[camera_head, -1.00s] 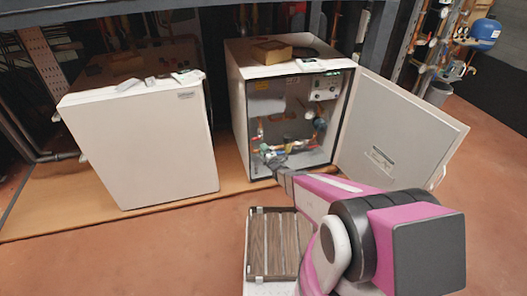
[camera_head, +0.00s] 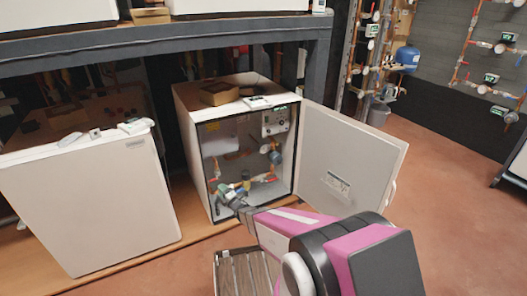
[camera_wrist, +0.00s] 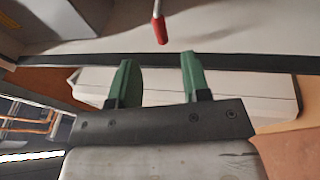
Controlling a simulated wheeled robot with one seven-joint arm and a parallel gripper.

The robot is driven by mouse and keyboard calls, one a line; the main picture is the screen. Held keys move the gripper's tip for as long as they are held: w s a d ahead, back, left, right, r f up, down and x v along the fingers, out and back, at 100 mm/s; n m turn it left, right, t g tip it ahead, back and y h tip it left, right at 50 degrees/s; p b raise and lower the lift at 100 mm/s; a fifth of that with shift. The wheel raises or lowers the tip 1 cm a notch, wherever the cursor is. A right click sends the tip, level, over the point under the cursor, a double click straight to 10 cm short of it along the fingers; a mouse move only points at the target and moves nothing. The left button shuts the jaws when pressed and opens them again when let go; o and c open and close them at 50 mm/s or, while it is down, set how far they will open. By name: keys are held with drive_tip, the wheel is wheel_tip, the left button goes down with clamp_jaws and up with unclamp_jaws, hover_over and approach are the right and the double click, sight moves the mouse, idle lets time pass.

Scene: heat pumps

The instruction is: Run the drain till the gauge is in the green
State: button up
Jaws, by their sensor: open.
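The open heat pump cabinet (camera_head: 186,118) stands on the wooden platform, its door (camera_head: 350,160) swung out to the right. Copper pipes and small coloured valve parts show inside. A round dark gauge-like part (camera_head: 275,157) sits at the inner right; its reading is too small to make out. In the wrist view a red-tipped lever (camera_wrist: 159,28) hangs ahead of my gripper (camera_wrist: 159,78), beyond the fingertips and apart from them. The green fingers are open with nothing between them. In the head view my gripper (camera_head: 228,196) is at the cabinet's lower front opening.
A closed white unit (camera_head: 95,205) stands to the left. A dark shelf beam (camera_head: 160,38) runs above the units.

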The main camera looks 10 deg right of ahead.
drive_tip(key=shift+r, duration=0.1)
drive_tip(key=n+g+y, duration=0.4)
drive_tip(key=g, duration=0.6)
approach(212, 181)
drive_tip(key=x, duration=1)
drive_tip(key=shift+w+d+f, duration=0.1)
drive_tip(key=shift+w+f, duration=0.15)
drive_tip(key=shift+w, duration=0.25)
clamp_jaws()
